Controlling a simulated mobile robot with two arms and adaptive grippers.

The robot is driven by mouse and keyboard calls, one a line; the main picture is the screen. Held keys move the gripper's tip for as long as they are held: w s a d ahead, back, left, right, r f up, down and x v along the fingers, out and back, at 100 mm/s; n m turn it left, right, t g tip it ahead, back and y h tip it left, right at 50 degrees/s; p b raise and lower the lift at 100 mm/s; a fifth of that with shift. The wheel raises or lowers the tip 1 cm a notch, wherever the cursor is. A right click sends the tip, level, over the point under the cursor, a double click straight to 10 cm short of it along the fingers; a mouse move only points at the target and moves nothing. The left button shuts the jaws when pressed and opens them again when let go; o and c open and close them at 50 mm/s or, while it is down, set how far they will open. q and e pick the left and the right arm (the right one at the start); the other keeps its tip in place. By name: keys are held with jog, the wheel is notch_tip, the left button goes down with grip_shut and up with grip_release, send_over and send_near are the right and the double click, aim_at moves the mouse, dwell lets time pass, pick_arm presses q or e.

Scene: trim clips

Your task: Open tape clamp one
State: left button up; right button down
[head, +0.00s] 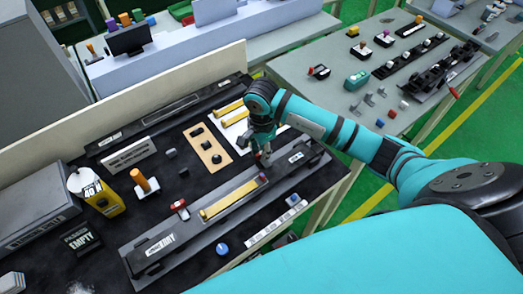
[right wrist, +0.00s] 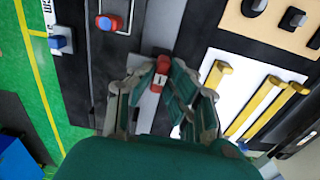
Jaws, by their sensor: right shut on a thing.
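My right gripper (head: 263,160) reaches down over the black bench, beside the right part of the long grey fixture. In the right wrist view, its fingers (right wrist: 156,84) are shut on a small red piece with a pale marked band (right wrist: 160,72), which looks like a tape clamp. Its lower part is hidden between the fingers. A similar red and white clamp (head: 180,206) stands at the left end of the fixture's yellow strip (head: 228,200). A red and blue piece (right wrist: 108,22) sits on the fixture and also shows at the strip's right end (head: 263,180). My left gripper is not in view.
A tan board with black knobs (head: 207,151) and a white pad with yellow bars (right wrist: 222,112) lie behind the fixture. A yellow bottle (head: 95,190) and an orange peg (head: 143,183) stand left. A blue knob (head: 222,248) and a white strip (head: 272,227) lie in front.

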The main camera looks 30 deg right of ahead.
jog(key=shift+d+f+m+b, duration=0.1)
jog(key=shift+f+m+b, duration=0.1)
jog(key=shift+m+b, duration=0.85)
jog(key=m+b, duration=0.3)
jog(key=m, duration=0.1)
jog(key=shift+m, duration=0.25)
jog(key=m+b, duration=0.2)
jog(key=m, duration=0.1)
jog(key=shift+r+m, duration=0.1)
jog(key=shift+m, duration=0.2)
jog(key=shift+r+m+b, duration=0.15)
jog(key=shift+m+b, duration=0.75)
jog(key=shift+m, duration=1.1)
jog(key=c, duration=1.3)
grip_release()
